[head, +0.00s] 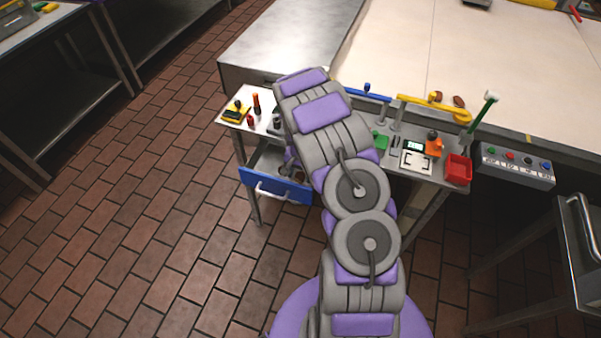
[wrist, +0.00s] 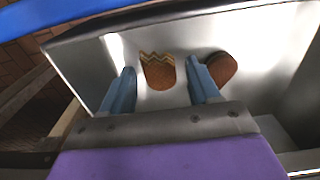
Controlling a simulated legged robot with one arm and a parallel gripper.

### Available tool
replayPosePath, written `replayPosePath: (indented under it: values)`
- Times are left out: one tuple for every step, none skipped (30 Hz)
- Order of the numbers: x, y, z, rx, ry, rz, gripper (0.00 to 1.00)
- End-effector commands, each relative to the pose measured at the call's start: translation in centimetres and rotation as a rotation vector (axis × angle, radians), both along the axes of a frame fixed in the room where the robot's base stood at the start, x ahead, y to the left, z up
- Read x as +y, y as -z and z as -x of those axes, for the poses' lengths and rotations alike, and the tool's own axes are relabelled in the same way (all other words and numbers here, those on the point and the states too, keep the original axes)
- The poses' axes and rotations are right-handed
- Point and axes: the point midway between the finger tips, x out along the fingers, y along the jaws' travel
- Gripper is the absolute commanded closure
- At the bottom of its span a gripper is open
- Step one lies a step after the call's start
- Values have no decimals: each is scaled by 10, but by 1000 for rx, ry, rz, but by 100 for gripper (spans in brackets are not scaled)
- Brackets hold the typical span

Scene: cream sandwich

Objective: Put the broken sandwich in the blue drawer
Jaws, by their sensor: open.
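The blue drawer (head: 275,188) is pulled open under the small worktable; its pale inside wall (wrist: 265,45) fills much of the wrist view. A broken sandwich piece (wrist: 158,73) with a zigzag broken edge lies inside the drawer. A second brown piece (wrist: 224,68) lies to its right, partly hidden by a finger. My gripper (wrist: 160,66) is open, with its blue fingers reaching into the drawer on either side of the zigzag piece and no visible contact. In the head view my arm hides most of the gripper.
Two brown sandwiches (head: 447,99) lie on the large pale surface behind. A button box (head: 515,166) is at the right. The tiled floor at left is clear.

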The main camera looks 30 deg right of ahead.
Motion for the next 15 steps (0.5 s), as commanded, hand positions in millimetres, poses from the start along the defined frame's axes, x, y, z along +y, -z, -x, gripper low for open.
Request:
replayPosePath:
  values:
    - [0,0,0,0,0,0,39]
    - [-1,0,0,-1,0,-1,39]
    - [-1,0,0,0,0,-1,39]
    - [-1,0,0,-1,0,-2,39]
    - [-2,-1,0,-2,0,-1,39]
    - [-2,-2,0,-2,0,-1,39]
    - [-2,-3,0,-2,0,-1,39]
    - [-2,-4,0,-2,0,-1,39]
    - [-2,-7,-1,-2,0,0,39]
    - [-2,-10,-1,-2,0,0,39]
    - [-2,-13,-1,-3,0,-1,39]
    - [-2,-18,-1,-4,0,0,39]
    - [-2,-22,-1,-4,0,0,39]
    - [-2,-27,-1,-4,0,0,39]
    - [-2,-34,-1,-4,0,0,39]
